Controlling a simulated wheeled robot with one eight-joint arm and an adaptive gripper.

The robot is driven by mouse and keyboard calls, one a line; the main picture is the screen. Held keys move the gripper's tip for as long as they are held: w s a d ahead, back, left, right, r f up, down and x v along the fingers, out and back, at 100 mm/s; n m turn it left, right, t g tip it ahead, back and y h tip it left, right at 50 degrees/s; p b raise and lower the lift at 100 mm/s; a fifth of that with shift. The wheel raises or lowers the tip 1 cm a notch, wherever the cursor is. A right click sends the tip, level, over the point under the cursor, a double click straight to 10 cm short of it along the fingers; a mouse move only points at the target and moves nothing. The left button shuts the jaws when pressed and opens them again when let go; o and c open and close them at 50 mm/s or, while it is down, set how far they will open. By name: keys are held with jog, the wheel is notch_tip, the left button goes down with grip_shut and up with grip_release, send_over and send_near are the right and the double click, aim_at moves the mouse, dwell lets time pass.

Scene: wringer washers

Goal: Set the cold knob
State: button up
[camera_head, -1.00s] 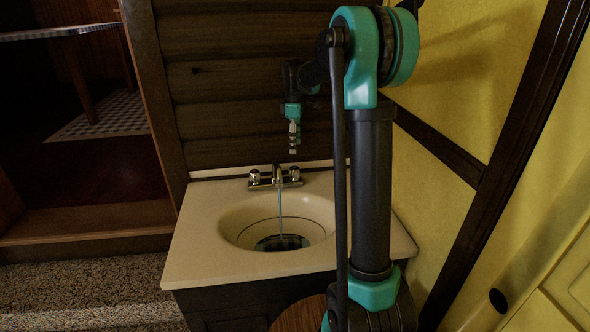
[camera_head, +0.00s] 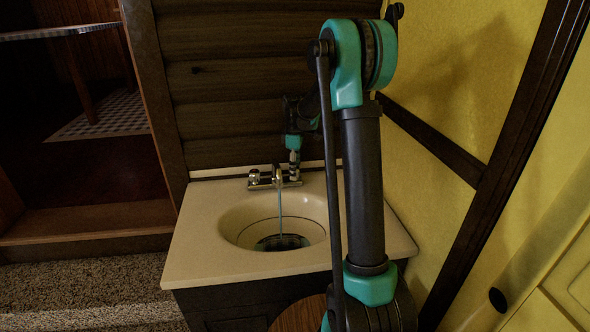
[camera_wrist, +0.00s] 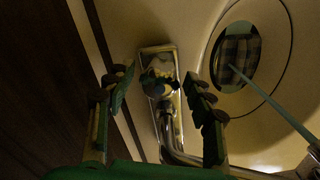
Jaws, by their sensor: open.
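The chrome faucet (camera_head: 266,183) sits at the back of the sink. Its left knob (camera_head: 254,177) is clear in the head view; the right knob is mostly hidden behind my gripper (camera_head: 294,170). In the wrist view, a chrome knob (camera_wrist: 157,82) with a small bluish spot lies between the spread fingers of my gripper (camera_wrist: 158,80). The fingers are open on either side of it, with gaps visible. Whether they reach down to the knob's height is hard to tell. A thin blue stream of water (camera_head: 281,214) falls from the spout into the bowl.
The cream sink top (camera_head: 205,240) surrounds the bowl, with a dark slatted wall (camera_head: 240,100) close behind the faucet. A yellow wall (camera_head: 440,90) stands on the right. The spout (camera_wrist: 180,150) runs close to my right finger in the wrist view.

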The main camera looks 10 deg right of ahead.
jog(key=c, duration=1.2)
jog(key=shift+o, duration=0.2)
jog(key=shift+m, duration=0.3)
jog(key=m, duration=0.4)
jog(key=shift+o, duration=0.2)
jog(key=shift+m, duration=2.4)
jog(key=o, duration=1.1)
